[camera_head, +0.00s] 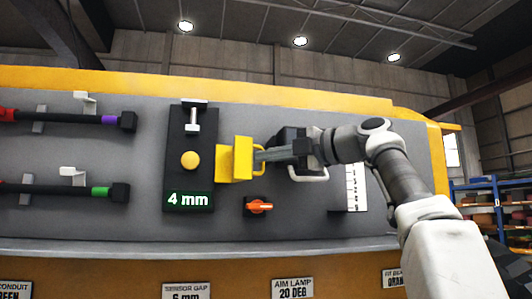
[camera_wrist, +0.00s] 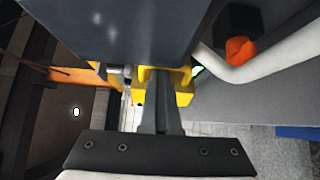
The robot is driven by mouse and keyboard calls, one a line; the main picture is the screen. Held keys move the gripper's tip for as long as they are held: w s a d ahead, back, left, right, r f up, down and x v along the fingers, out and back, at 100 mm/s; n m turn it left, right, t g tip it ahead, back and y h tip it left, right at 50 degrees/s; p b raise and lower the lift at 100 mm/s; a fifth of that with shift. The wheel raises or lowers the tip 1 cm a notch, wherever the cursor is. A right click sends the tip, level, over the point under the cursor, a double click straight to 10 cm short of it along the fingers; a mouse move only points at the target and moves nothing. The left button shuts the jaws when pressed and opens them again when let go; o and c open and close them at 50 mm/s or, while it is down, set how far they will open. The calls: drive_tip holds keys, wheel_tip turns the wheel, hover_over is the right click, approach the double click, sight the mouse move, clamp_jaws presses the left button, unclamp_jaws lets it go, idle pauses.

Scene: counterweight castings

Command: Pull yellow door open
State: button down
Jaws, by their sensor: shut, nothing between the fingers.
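The yellow door (camera_head: 236,159) is a small yellow plate with a raised block, on the grey panel just right of the black gauge plate. It looks closed against the panel, though its hinge cannot be made out. My gripper (camera_head: 258,156) reaches in from the right, its fingers shut and empty, with the tips at the right edge of the yellow piece. Whether they touch it cannot be told. In the wrist view the yellow piece (camera_wrist: 181,92) shows behind the narrow shut fingers (camera_wrist: 160,75), partly hidden by them.
The black gauge plate (camera_head: 175,150) carries a yellow button (camera_head: 190,160) and a "4 mm" display (camera_head: 188,199). An orange knob (camera_head: 260,206) sits below my gripper. A white bar handle (camera_head: 308,178) is close beneath my wrist. A white scale (camera_head: 357,188) stands to the right.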

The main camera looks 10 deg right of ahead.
drive_tip(key=shift+w+d+f+h, duration=0.2)
drive_tip(key=shift+w+d+h, duration=0.1)
drive_tip(key=shift+w+d, duration=0.15)
drive_tip(key=shift+d, duration=0.1)
drive_tip(key=b+v, duration=0.3)
drive_tip(key=v, duration=1.4)
drive_tip(key=shift+s+a, duration=0.25)
drive_tip(key=shift+s, duration=0.2)
